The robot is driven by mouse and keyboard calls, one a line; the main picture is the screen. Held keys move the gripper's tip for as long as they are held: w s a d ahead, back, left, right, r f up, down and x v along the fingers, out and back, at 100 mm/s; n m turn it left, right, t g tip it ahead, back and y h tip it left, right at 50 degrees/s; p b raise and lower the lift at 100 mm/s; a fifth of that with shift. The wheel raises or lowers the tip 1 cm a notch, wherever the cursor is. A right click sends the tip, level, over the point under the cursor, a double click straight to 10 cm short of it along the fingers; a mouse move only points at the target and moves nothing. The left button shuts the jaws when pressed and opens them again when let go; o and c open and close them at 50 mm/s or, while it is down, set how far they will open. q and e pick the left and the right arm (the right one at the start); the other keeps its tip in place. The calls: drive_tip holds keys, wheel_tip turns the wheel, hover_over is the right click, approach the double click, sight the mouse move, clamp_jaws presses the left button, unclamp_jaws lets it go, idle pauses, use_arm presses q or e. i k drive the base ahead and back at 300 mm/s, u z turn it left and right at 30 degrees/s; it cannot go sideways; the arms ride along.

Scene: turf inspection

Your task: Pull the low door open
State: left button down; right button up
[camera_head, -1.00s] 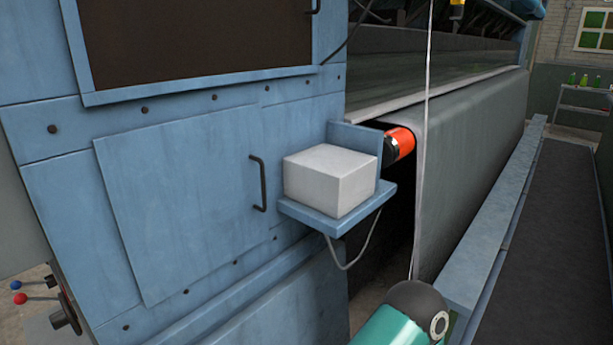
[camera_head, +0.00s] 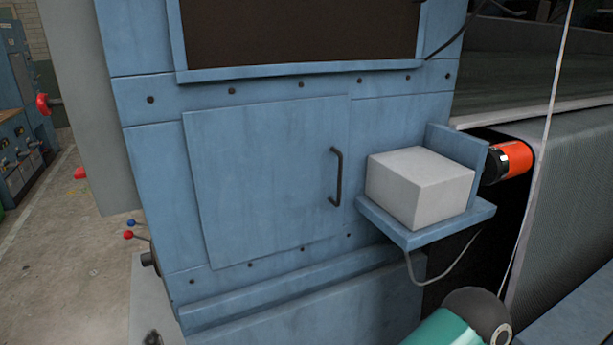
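The low door (camera_head: 262,185) is a flat blue panel in the front of the blue machine, and it is shut. Its dark upright bar handle (camera_head: 337,177) is on the door's right side. Neither of my grippers shows in the head view. A teal and black rounded part at the bottom right looks like a piece of my own arm, and its gripper is out of the picture. Nothing touches the door or its handle.
A white block (camera_head: 420,187) sits on a blue shelf (camera_head: 425,238) jutting out right of the door, with a cable hanging below. An orange-ended roller (camera_head: 513,160) is farther right. Floor shows at left.

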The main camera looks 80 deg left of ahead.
sight(269, 178)
drive_tip(key=z, duration=0.3)
drive_tip(key=i, duration=0.25)
drive_tip(key=u, duration=3.65)
drive_tip(key=i, duration=0.55)
drive_tip(key=z, duration=1.05)
